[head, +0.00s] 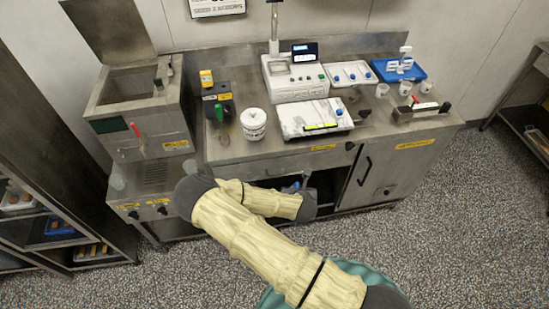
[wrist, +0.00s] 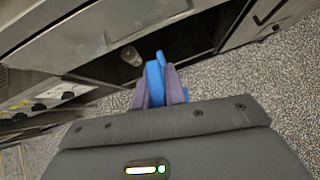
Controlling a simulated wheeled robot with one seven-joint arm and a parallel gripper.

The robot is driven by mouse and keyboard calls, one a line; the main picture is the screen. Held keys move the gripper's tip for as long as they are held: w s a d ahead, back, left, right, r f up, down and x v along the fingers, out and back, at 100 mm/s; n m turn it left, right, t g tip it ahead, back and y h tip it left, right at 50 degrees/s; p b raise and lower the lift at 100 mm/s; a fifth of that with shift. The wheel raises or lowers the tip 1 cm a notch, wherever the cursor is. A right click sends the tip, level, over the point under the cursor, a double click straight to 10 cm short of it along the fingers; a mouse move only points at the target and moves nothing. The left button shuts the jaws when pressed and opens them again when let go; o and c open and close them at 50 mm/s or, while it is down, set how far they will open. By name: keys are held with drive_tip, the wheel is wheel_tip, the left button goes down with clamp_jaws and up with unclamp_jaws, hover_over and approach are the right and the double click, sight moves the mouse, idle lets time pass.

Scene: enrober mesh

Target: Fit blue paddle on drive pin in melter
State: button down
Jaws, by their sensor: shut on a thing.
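My gripper (wrist: 160,88) is shut on a blue paddle (wrist: 154,72), which sticks out past the fingertips in the wrist view. In the head view my arm hides most of the gripper; a little blue (head: 292,186) shows in front of the dark opening under the counter. The steel tank with a raised lid at the left, which looks like the melter (head: 150,140), stands on the left end of the bench. Its inside is dark and I cannot make out the drive pin. My gripper is low, to the right of the tank and apart from it.
A blue tray (head: 418,77) is at the back right. A shelf rack stands at the far left.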

drive_tip(key=s+d+f, duration=0.4)
drive_tip(key=d+f, duration=0.3)
drive_tip(key=d, duration=0.3)
drive_tip(key=shift+s+d+f+m+h+b, duration=0.2)
drive_tip(key=shift+s+m+h+b, duration=0.1)
drive_tip(key=shift+b, duration=0.1)
drive_tip(key=shift+w, duration=0.15)
